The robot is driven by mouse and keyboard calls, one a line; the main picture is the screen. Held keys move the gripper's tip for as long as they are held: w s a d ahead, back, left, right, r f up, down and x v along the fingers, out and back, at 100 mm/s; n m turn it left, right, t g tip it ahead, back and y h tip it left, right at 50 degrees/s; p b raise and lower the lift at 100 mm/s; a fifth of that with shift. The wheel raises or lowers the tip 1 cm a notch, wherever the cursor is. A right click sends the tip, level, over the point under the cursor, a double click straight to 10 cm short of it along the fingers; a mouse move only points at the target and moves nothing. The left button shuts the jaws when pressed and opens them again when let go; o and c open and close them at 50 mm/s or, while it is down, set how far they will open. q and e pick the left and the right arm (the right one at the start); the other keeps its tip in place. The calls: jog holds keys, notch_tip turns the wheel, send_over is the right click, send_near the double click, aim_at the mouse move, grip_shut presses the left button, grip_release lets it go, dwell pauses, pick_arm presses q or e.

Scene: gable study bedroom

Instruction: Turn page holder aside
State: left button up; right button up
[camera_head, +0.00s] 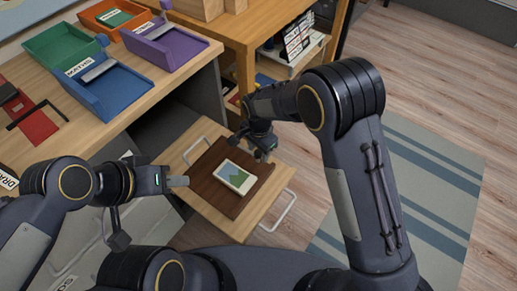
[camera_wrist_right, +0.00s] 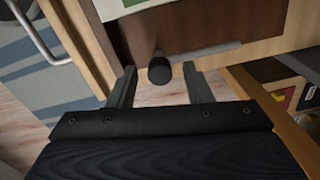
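A wooden tray board (camera_head: 188,192) with a metal loop handle at each end bears a dark brown panel (camera_head: 206,188). A white card with a green and blue picture (camera_head: 236,177) lies on the panel. In the right wrist view, a thin grey bar with a round black knob (camera_wrist_right: 160,69) lies along the panel's edge; it looks like the page holder. My right gripper (camera_wrist_right: 161,88) is open, its fingers apart on either side of the knob and short of it. In the head view my right gripper (camera_head: 259,149) is over the board's far edge and hides the holder. My left gripper (camera_head: 176,181) is at the board's left edge; its opening is unclear.
A desk at the left holds a green tray (camera_head: 62,48), a blue tray (camera_head: 112,92), a purple tray (camera_head: 165,47) and an orange tray (camera_head: 108,18). A wooden shelf unit (camera_head: 245,40) stands beyond the board. Open floor with a striped rug (camera_head: 440,165) lies to the right.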

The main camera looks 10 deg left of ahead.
jog(key=shift+r, duration=0.1)
notch_tip(320, 180, up, 8)
jog(key=shift+d+f+p, duration=0.1)
jog(key=shift+f+p, duration=0.1)
jog(key=shift+p, duration=1)
